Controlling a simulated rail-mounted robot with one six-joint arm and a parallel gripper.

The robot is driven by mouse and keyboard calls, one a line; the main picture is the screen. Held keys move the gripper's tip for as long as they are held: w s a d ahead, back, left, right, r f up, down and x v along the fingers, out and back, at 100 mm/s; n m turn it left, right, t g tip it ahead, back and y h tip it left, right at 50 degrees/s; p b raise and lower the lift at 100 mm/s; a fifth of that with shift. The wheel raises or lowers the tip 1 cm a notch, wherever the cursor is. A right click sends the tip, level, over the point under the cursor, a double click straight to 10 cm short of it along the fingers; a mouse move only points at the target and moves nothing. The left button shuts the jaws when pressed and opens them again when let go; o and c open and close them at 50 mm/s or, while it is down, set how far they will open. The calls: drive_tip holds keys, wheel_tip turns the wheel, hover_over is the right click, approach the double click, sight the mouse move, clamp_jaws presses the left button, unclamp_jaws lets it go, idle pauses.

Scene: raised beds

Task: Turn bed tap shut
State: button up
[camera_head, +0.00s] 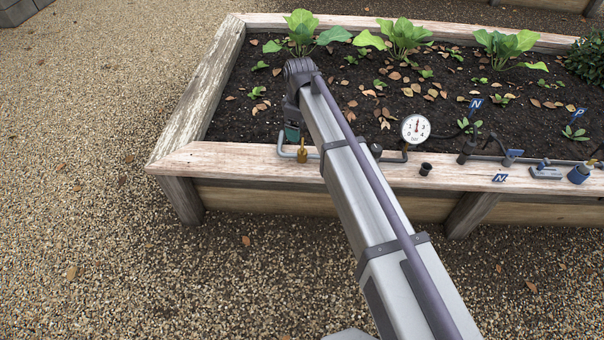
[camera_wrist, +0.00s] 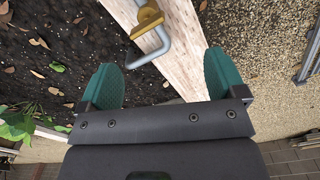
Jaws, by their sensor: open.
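The bed tap (camera_head: 302,153) is a small brass-coloured fitting on a grey pipe (camera_head: 288,153), at the front plank near the bed's left corner. In the wrist view the tap (camera_wrist: 149,17) is at the top, with the bent grey pipe (camera_wrist: 158,48) below it. My gripper (camera_wrist: 161,62) is open, its two teal fingers wide apart with nothing gripped. The tap lies beyond the fingertips, and part of the pipe shows in the gap. In the head view my gripper (camera_head: 292,133) is beside the tap, mostly hidden by my arm.
The wooden bed (camera_head: 225,158) holds dark soil, leafy plants and fallen leaves. A round pressure gauge (camera_head: 415,129) stands right of my arm, with a dark cup (camera_head: 426,169) near it. Labelled pipe fittings (camera_head: 468,150) and a blue part (camera_head: 580,173) lie further right. Gravel in front is clear.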

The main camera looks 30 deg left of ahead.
sight(302, 143)
drive_tip(key=f+n+b, duration=0.1)
drive_tip(key=f+b, duration=0.2)
drive_tip(key=w+f+n+b, duration=0.1)
drive_tip(key=f+b, duration=0.2)
drive_tip(key=w+f+n+b, duration=0.1)
drive_tip(key=f+n+b, duration=0.1)
drive_tip(key=f+b, duration=0.2)
drive_tip(key=shift+a, duration=0.15)
drive_tip(key=shift+r, duration=0.2)
drive_tip(key=c, duration=0.9)
